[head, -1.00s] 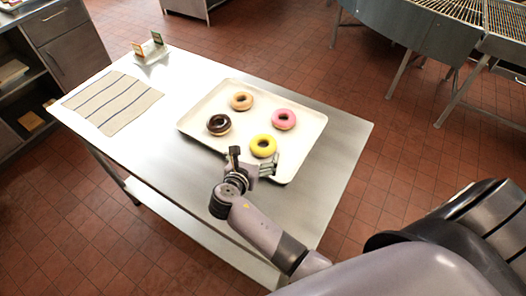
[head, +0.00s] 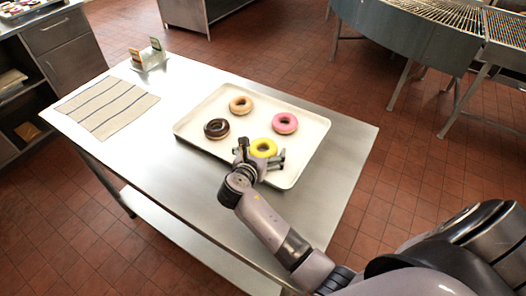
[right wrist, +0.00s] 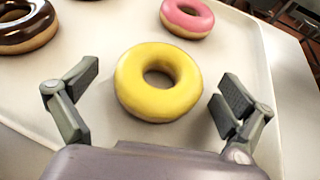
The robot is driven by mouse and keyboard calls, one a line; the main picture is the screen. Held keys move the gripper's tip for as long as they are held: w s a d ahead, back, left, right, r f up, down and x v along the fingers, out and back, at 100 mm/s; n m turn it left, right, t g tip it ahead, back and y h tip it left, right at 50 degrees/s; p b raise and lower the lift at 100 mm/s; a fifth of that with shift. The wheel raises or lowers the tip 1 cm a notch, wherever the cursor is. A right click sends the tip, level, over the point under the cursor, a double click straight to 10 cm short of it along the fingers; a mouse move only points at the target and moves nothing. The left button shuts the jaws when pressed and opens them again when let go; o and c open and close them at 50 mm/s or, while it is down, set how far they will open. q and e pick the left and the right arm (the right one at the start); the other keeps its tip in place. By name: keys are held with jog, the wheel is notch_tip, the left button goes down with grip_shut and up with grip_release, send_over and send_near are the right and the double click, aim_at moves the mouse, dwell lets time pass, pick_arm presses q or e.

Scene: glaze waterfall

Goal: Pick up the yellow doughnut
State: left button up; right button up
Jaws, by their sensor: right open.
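The yellow doughnut (head: 263,148) lies flat near the front edge of the white tray (head: 312,150). My right gripper (head: 262,158) is at the near side of the doughnut, with its fingers to the left and right of it. In the right wrist view the yellow doughnut (right wrist: 158,82) is whole and sits just ahead of the palm. The open fingers of my right gripper (right wrist: 160,97) stand on either side, with a gap to the doughnut on each side. My left gripper is not in view.
A chocolate doughnut (head: 217,129), a plain glazed doughnut (head: 241,105) and a pink doughnut (head: 285,123) share the tray. A striped cloth (head: 108,107) and a small holder with cards (head: 150,60) are at the left of the steel table (head: 345,150). The table's right end is bare.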

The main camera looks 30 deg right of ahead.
jog(key=shift+c, duration=0.5)
jog(key=shift+s, duration=0.1)
jog(key=c, duration=1.2)
jog(key=shift+o, duration=0.2)
jog(key=shift+a, duration=0.1)
